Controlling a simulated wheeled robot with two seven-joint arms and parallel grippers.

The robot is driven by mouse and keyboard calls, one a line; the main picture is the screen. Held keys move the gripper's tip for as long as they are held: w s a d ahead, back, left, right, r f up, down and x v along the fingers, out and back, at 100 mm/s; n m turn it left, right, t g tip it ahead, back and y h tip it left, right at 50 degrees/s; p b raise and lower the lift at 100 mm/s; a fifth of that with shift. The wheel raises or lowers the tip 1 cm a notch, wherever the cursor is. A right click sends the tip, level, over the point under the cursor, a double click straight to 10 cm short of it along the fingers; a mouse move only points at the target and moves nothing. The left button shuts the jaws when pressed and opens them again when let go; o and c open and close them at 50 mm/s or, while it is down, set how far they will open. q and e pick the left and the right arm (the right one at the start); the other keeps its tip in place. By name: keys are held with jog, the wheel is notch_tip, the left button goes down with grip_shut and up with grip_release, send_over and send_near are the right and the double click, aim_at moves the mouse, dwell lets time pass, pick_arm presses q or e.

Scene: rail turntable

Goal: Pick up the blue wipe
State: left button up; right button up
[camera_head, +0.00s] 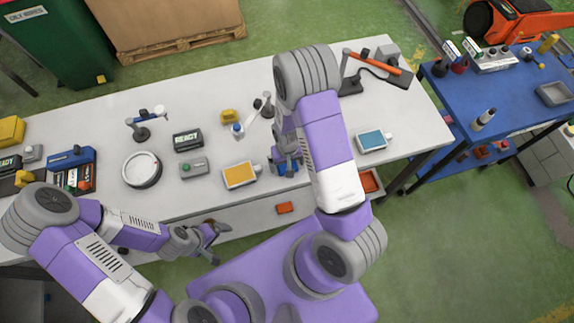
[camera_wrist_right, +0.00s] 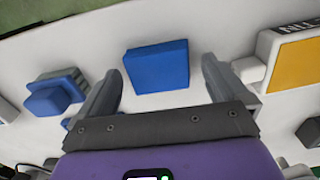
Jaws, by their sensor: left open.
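The blue wipe (camera_wrist_right: 157,67) looks like a flat blue block on the white table in the right wrist view. It lies ahead of my right gripper (camera_wrist_right: 158,88), in the gap between the two fingers. The fingers are spread wide and do not touch it. In the head view my right arm hangs over the table's front middle and largely hides this gripper; blue patches show there, but I cannot tell which is the wipe. My left gripper (camera_head: 212,238) is open and empty, in front of the table's front edge.
A yellow-faced white item (camera_head: 240,175) lies close left of my right gripper in the head view. Another blue object (camera_wrist_right: 52,92) is left of the wipe in the wrist view. A teal-faced item (camera_head: 372,140), a round white dial (camera_head: 142,169) and a grey box (camera_head: 194,168) are nearby.

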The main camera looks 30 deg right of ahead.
jog(key=c, duration=1)
jog(key=shift+r, duration=0.1)
notch_tip(320, 180, up, 10)
jog(key=shift+f+p, duration=0.1)
jog(key=shift+p, duration=0.35)
